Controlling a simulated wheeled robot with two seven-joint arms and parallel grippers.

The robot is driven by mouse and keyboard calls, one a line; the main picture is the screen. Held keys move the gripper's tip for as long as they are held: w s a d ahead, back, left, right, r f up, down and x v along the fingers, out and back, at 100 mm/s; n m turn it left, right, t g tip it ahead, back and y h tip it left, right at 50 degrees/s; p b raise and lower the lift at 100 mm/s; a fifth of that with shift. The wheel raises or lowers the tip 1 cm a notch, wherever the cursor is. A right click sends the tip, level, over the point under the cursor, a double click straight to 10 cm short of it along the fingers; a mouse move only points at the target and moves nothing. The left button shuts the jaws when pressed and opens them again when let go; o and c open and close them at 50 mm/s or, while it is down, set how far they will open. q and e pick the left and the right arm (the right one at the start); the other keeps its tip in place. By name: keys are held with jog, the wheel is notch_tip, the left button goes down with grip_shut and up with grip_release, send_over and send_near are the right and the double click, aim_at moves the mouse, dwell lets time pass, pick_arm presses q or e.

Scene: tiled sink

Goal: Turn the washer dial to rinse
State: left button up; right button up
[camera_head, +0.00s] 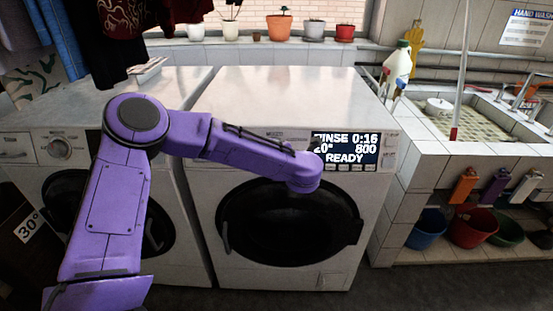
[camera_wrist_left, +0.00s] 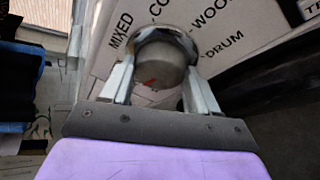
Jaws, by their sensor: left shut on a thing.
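The washer (camera_head: 295,90) is the white front-loader in the middle of the head view. Its lit display (camera_head: 345,148) reads RINSE 0:16, 20°, 800, READY, with its left edge partly covered by my arm. The round metallic dial (camera_wrist_left: 165,55) shows in the left wrist view, with the labels MIXED and DRUM and others cut off around it. My left gripper (camera_wrist_left: 161,78) is shut on the dial, one finger on each side. In the head view my purple left arm hides the dial and the gripper. My right gripper is not in view.
A second white washer (camera_head: 60,110) stands to the left. Hanging clothes (camera_head: 115,40) are at the upper left. Potted plants (camera_head: 279,25) line the back ledge. A tiled sink (camera_head: 470,125) is at the right, with buckets (camera_head: 473,226) below. The washer top is clear.

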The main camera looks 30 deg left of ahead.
pick_arm(q)
jog(key=shift+n, duration=0.6)
jog(key=shift+r+h+b, duration=0.1)
jog(key=shift+h+b, duration=0.2)
jog(key=shift+h, duration=0.1)
jog(key=o, duration=1.1)
jog(key=shift+c, duration=0.2)
jog(key=b+v, duration=0.1)
jog(key=v, duration=0.9)
jog(key=shift+d, duration=0.2)
jog(key=shift+s, duration=0.1)
